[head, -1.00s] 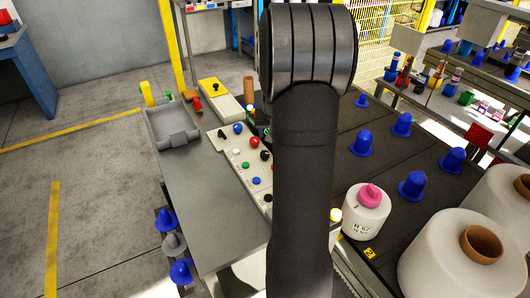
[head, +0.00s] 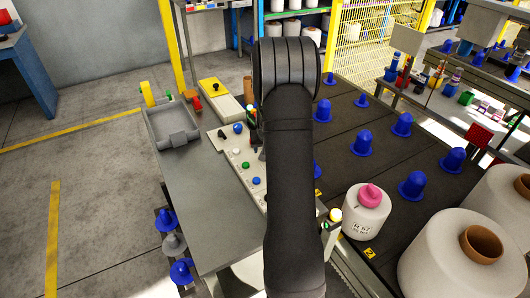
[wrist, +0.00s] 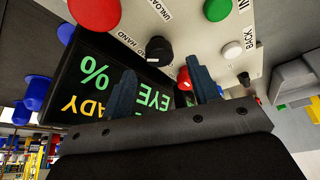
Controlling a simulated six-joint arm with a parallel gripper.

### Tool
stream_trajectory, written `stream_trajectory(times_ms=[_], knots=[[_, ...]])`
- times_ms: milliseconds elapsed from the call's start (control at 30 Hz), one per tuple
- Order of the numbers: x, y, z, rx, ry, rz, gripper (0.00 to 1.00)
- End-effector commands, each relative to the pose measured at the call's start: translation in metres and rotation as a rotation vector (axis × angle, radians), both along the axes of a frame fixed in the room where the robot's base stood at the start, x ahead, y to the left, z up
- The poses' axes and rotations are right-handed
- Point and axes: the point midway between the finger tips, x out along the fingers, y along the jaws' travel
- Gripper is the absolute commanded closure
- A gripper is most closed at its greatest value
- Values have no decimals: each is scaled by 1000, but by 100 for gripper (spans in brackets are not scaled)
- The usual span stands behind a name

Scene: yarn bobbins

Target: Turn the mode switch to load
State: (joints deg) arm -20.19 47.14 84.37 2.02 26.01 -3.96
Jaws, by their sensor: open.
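In the wrist view a black round knob (wrist: 158,51) sits on the pale control panel (wrist: 185,22), beside printed words that read "UNLOAD" and, partly cut off, "HAND". It looks like the mode switch; I cannot read its pointer direction. My gripper (wrist: 163,88) is open. Its two fingers stand apart with nothing between them, and the knob appears beyond the gap, apart from the fingers. In the head view the panel (head: 228,160) is partly covered by my arm, which mostly hides the gripper and the knob.
A dark display (wrist: 95,75) with green and yellow letters stands close by the left finger. A grey tray (head: 172,128) and blue cones (head: 362,143) flank the panel.

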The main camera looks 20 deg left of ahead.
Motion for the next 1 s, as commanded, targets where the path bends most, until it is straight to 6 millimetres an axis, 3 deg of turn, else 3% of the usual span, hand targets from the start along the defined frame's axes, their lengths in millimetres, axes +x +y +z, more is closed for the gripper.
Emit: stream_trajectory(times_ms=[233, 667, 900, 1000], knots=[[10, 4, -28, -1, 2, 0, 45], [13, 5, -35, 0, 0, 0, 45], [13, 5, -35, 0, 0, 0, 88], [13, 5, -35, 0, 0, 1, 88]])
